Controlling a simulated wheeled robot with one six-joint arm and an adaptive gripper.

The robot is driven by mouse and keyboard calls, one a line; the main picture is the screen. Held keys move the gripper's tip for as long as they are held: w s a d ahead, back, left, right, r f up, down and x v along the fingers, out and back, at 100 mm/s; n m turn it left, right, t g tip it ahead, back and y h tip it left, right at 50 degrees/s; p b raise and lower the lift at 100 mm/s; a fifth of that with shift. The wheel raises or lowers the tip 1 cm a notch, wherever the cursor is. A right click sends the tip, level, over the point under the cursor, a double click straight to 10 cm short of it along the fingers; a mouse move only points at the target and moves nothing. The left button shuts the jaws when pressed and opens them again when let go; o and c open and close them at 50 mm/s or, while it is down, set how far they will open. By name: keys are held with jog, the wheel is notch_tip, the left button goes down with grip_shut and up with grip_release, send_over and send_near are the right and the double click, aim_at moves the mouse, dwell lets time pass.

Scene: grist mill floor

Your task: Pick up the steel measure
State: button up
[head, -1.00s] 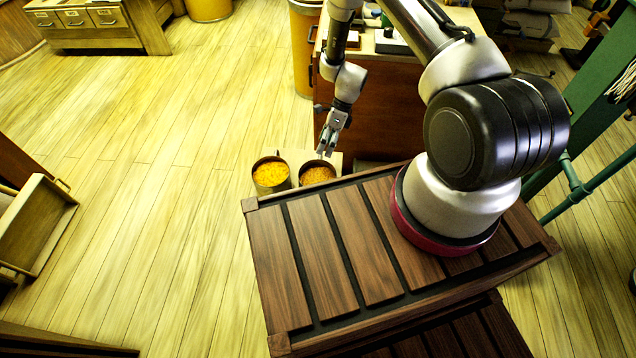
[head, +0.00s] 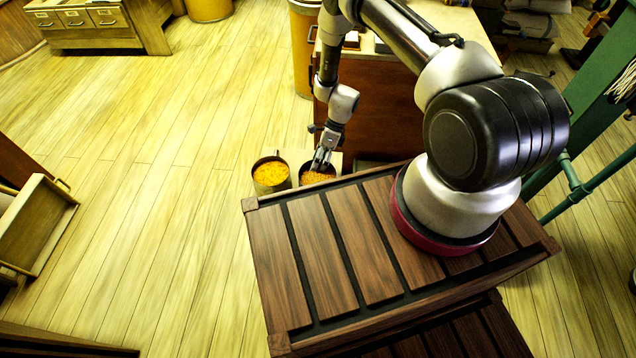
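Two round cans filled with grain stand side by side just beyond the far edge of my slatted deck. The left can (head: 271,183) has a grey metal-looking wall and bright yellow grain, with a thin handle-like piece at its back rim. The right can (head: 304,169) has a dark rim and more orange grain; its wall is mostly hidden by the deck. I cannot tell for sure which is the steel measure. My gripper (head: 321,165) points down at the right can, its fingertips over the far right part of its opening. The fingers look apart; contact with the rim is unclear.
The cans stand by a pale low surface (head: 288,157). A brown cabinet (head: 375,115) with a light top is close behind my gripper. A yellow barrel (head: 303,45) stands beside it. An open wooden drawer (head: 38,225) is at left. The plank floor between is clear.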

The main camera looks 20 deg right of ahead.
jog(key=shift+f, duration=0.1)
grip_shut()
notch_tip(320, 180, up, 10)
jog(key=shift+r, duration=0.1)
dwell(0.7)
jog(key=shift+c, duration=0.4)
grip_release()
grip_shut()
dwell(0.6)
